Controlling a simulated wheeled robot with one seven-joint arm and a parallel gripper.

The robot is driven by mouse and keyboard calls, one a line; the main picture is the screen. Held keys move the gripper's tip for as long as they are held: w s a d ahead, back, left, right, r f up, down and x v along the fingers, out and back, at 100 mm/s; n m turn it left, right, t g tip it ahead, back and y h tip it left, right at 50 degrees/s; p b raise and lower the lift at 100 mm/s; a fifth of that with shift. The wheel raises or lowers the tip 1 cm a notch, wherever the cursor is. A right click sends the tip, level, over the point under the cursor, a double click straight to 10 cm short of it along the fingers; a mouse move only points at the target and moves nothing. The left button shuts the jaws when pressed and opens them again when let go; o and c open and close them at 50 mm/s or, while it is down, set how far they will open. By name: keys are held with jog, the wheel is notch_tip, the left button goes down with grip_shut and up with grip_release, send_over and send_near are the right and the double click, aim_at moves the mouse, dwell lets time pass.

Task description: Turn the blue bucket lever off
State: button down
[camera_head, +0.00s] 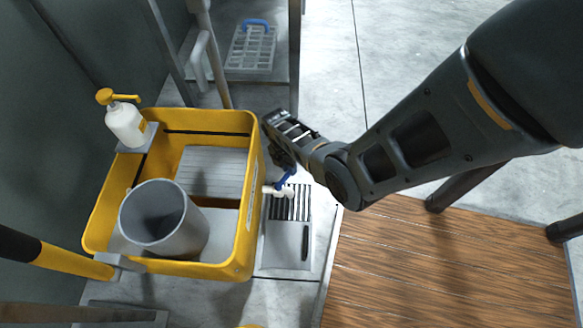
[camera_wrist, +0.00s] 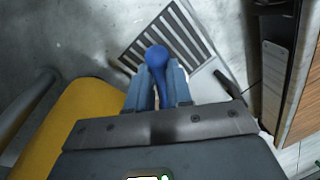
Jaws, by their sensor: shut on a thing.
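A small blue lever (camera_head: 286,178) sits on a white tap on the right side of the yellow bucket (camera_head: 249,214), in the head view. My gripper (camera_head: 284,163) reaches down beside the bucket's right wall to the lever. In the wrist view, my gripper (camera_wrist: 158,84) has its two fingers closed around the blue lever (camera_wrist: 157,56), whose rounded end shows between the fingertips. The rest of the lever and most of the tap are hidden by the fingers in the wrist view. The white spout (camera_head: 277,191) shows below the lever in the head view.
A grey cylinder (camera_head: 165,243) stands inside the yellow bucket. A white pump bottle (camera_head: 126,125) sits at the bucket's far left corner. A floor drain grate (camera_head: 290,205) lies below the tap. A wooden platform (camera_head: 440,265) is at the right.

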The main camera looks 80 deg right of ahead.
jog(key=shift+w, duration=0.1)
dwell(0.5)
jog(key=c, duration=1)
grip_release()
jog(key=shift+c, duration=0.2)
notch_tip(320, 180, up, 7)
jog(key=w+p, duration=0.1)
jog(key=p, duration=0.3)
jog(key=shift+w+d+r, duration=0.2)
jog(key=shift+d, duration=0.05)
